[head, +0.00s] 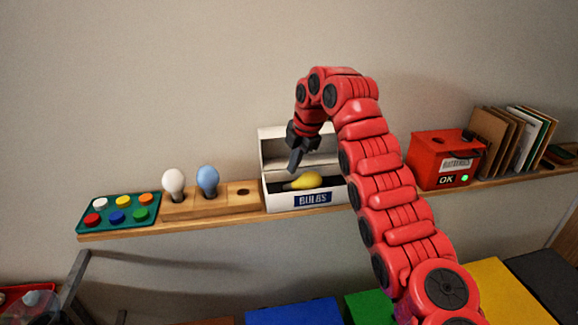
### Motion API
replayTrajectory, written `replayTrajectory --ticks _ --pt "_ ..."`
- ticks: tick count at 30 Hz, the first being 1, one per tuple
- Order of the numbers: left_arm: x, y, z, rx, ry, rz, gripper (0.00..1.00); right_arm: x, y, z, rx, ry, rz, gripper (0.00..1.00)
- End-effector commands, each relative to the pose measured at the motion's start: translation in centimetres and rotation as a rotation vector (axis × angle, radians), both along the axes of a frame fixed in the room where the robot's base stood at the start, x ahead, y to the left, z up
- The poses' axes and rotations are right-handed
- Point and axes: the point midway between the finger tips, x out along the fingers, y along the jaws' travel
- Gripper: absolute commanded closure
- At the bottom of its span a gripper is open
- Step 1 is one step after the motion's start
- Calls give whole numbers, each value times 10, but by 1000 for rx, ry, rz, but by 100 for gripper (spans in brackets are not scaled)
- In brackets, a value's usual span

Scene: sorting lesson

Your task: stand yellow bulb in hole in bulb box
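The yellow bulb (305,181) lies on its side in the open white box labelled BULBS (276,201), its round end to the right. My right gripper (295,161) points down above the box's left part, just above and left of the bulb, apparently apart from it. Its fingers overlap from this angle, so their opening is unclear. A wooden block (257,201) left of the box holds an upright white bulb (173,183) and an upright blue bulb (208,179). Its right hole (241,192) is empty. No hole shows inside the white box. My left gripper is not in view.
A green tray (84,230) with coloured round pieces stands at the shelf's left end. A red box (425,163) with an OK light and several upright folders (490,135) stand to the right. My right arm hides the shelf just right of the bulb box.

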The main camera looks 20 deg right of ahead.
Motion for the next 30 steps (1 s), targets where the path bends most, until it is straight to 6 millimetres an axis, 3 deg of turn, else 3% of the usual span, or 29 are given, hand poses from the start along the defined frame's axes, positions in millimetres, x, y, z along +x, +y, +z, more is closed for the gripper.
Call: replayTrajectory --ticks 30 --pt "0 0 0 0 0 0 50 -1 -10 3 0 -6 -1 100"
